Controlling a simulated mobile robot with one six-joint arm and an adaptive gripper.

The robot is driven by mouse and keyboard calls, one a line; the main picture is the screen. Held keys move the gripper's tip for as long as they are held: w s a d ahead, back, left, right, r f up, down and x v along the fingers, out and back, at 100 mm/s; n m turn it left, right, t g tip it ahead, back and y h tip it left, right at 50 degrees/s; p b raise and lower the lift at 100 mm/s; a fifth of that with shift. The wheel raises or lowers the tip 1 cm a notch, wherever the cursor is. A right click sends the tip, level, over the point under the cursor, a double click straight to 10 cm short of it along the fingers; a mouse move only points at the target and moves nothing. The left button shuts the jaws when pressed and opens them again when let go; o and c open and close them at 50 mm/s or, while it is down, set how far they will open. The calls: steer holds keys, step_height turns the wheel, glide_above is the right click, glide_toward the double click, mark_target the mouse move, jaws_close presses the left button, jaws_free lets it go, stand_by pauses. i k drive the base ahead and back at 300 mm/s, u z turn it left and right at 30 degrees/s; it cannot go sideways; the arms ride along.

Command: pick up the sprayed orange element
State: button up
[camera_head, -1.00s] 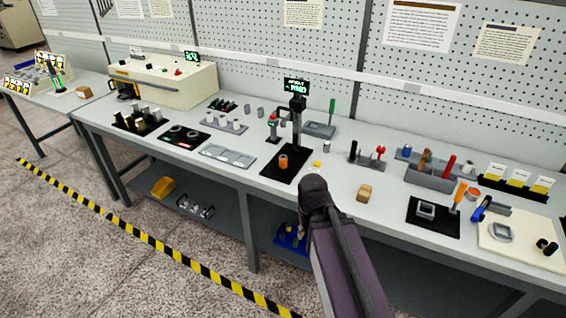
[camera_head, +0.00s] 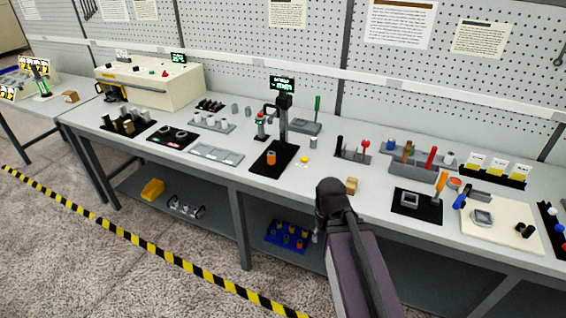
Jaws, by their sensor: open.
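An orange cylindrical element (camera_head: 271,158) stands upright on the black base plate (camera_head: 283,168) of a post stand with a small lit display, near the middle of the bench. Whether its orange is sprayed paint cannot be told at this size. Another orange item, a ring or low cup (camera_head: 455,183), lies further right near an orange-handled tool. My arm rises from the bottom of the picture, in front of the bench's front edge. My gripper cannot be made out; it is hidden behind or below the arm.
A wooden block (camera_head: 351,186) and a small yellow piece (camera_head: 304,160) lie near the bench front. A blue tray (camera_head: 290,236) and a yellow bin (camera_head: 152,189) are on the lower shelf. A grey tool rack (camera_head: 420,168) stands to the right. Striped tape (camera_head: 150,256) marks the floor.

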mark_target(271, 160)
steer(key=z, duration=0.3)
steer(key=k, duration=0.55)
steer(key=z, duration=0.9)
steer(key=k, duration=0.7)
steer(key=z, duration=0.45)
steer(key=i, duration=1.1)
steer(key=u, duration=0.5)
steer(key=i, duration=0.65)
steer(key=u, duration=1.05)
steer(key=i, duration=0.75)
steer(key=u, duration=0.4)
